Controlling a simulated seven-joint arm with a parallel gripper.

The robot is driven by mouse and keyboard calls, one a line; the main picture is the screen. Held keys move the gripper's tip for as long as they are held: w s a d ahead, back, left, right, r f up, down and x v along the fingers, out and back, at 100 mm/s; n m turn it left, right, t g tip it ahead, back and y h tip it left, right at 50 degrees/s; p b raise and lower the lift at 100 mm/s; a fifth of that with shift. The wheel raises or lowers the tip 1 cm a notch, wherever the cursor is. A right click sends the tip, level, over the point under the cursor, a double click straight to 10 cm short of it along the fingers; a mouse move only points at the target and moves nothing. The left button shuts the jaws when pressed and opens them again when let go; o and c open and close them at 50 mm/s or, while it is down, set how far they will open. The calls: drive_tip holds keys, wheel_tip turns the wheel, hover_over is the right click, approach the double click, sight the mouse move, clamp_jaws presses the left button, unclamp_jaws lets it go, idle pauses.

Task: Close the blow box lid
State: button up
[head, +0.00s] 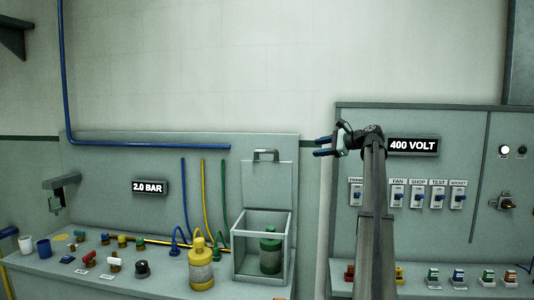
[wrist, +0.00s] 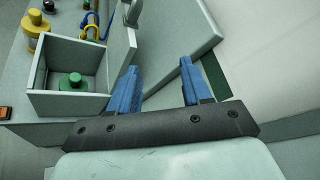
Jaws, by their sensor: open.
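The blow box (head: 235,262) stands on the bench at the centre of the head view, an open grey box with a clear-looking front. Its lid (head: 266,188) stands upright at the back, with a handle (head: 266,155) on its upper edge. A green bottle (head: 270,255) is inside the box. My gripper (head: 326,146) is open and empty, to the right of the lid and apart from it. In the wrist view, the open blue fingers (wrist: 156,82) are beside the raised lid (wrist: 122,40), and the box (wrist: 65,105) is at left with the green bottle's top (wrist: 73,82) inside.
A yellow bottle (head: 201,268) stands just left of the box. Blue, yellow and green hoses run up the panel behind. The 400 VOLT switch panel (head: 430,180) is at right, behind my arm. The space above the box is clear.

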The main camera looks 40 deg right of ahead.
drive_tip(key=n+g+y, duration=0.1)
drive_tip(key=y, duration=0.1)
approach(267, 151)
drive_tip(key=s+d, duration=0.2)
drive_tip(key=d, duration=0.1)
drive_tip(key=x, duration=1.3)
drive_tip(key=shift+w+a+r, duration=0.2)
drive_tip(key=shift+w+a, duration=0.05)
drive_tip(key=shift+a, duration=0.25)
drive_tip(key=shift+c, duration=0.2)
clamp_jaws()
